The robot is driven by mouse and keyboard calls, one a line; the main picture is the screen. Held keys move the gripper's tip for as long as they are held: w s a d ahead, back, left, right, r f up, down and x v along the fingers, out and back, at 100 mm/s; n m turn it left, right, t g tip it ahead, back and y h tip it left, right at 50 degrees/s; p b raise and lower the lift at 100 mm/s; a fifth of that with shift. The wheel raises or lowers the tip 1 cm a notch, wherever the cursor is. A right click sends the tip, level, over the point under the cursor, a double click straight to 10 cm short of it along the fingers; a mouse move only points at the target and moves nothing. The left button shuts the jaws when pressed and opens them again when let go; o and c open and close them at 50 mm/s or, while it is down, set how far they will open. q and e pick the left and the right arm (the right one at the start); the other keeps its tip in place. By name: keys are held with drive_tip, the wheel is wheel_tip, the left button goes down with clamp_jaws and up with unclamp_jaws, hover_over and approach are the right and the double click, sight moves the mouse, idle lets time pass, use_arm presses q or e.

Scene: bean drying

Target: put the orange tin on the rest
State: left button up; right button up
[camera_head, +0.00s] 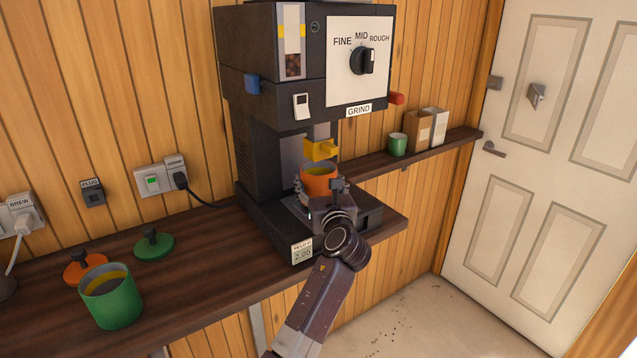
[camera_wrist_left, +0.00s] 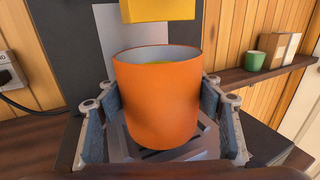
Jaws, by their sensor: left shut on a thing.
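The orange tin (camera_head: 319,181) is upright under the yellow spout (camera_head: 321,150) of the grinder. It also shows large in the left wrist view (camera_wrist_left: 157,98), with a grey inner wall and something yellowish inside. My left gripper (camera_head: 322,190) is shut on the tin, one finger on each side. The rest (camera_head: 294,207) is the grey metal plate at the grinder's foot, and it shows below the tin in the left wrist view (camera_wrist_left: 199,148). I cannot tell whether the tin's bottom touches the rest. My right gripper is not in view.
The grinder (camera_head: 268,60) stands on a dark wooden shelf (camera_head: 190,260). A green tin (camera_head: 112,302), an orange lid (camera_head: 84,268) and a green lid (camera_head: 154,245) are at the left. A green cup (camera_head: 398,145) and small boxes (camera_head: 417,131) stand on the right shelf.

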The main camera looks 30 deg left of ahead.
use_arm(q)
drive_tip(key=shift+f, duration=0.45)
drive_tip(key=shift+f, duration=0.2)
drive_tip(key=o, duration=1.2)
